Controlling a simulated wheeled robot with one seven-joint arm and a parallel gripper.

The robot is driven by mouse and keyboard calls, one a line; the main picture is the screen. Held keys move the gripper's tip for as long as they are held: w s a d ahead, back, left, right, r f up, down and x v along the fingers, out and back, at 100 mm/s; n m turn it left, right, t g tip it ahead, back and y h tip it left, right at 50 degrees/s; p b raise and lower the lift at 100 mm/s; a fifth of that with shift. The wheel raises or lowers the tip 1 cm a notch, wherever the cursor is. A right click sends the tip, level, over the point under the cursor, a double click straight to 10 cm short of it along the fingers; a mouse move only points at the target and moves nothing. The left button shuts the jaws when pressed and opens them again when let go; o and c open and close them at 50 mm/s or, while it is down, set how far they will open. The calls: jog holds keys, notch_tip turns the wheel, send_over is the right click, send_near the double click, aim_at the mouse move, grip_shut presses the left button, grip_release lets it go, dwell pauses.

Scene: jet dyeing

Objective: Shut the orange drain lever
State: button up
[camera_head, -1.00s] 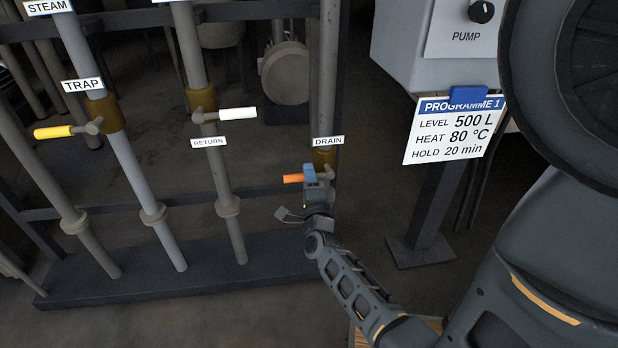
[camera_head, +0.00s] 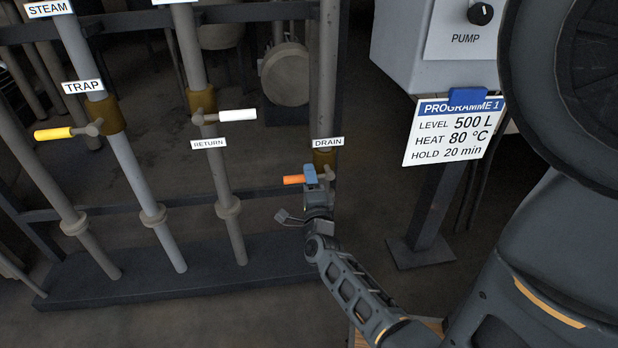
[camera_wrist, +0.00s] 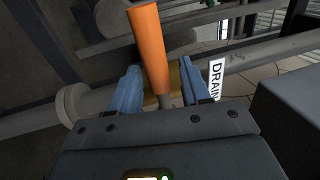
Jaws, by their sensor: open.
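The orange drain lever (camera_head: 293,180) points left, across its pipe, under the DRAIN label (camera_head: 328,142). My gripper (camera_head: 312,174) is at the lever in the head view, its blue fingers by the inner part of the handle. In the wrist view the orange lever (camera_wrist: 149,45) runs between the two blue fingers of my gripper (camera_wrist: 158,88), which stand apart on either side of it. The DRAIN label also shows there on the right (camera_wrist: 216,80). Whether either finger touches the lever I cannot tell.
A white lever (camera_head: 237,115) on the return pipe and a yellow lever (camera_head: 53,133) on the trap pipe are to the left. A programme sign (camera_head: 453,135) hangs from the grey pump box (camera_head: 400,45) at right. A dark rail crosses behind the pipes.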

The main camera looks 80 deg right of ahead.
jog(key=p+v, duration=0.1)
jog(key=v, duration=0.6)
jog(key=shift+a, duration=0.1)
dwell(0.4)
jog(key=s+a+r+n+t+y, duration=0.1)
jog(key=a+r+n+t+y, duration=0.25)
jog(key=a+n, duration=0.55)
jog(key=s+a+r+n+t+y, duration=0.1)
jog(key=a+r+n+t+y, duration=0.15)
jog(key=a+n+y, duration=0.6)
jog(key=s+a+r+n+t+y, duration=0.15)
jog(key=a+n+t, duration=0.3)
jog(key=a, duration=0.75)
jog(key=s+a+r+n+g+y, duration=0.2)
jog(key=s+a+r+n+y, duration=0.35)
jog(key=a+r+n, duration=0.35)
notch_tip(320, 180, up, 25)
jog(key=d+n+p, duration=0.1)
jog(key=p, duration=2.4)
jog(key=shift+d+f, duration=0.15)
jog(key=shift+f, duration=0.05)
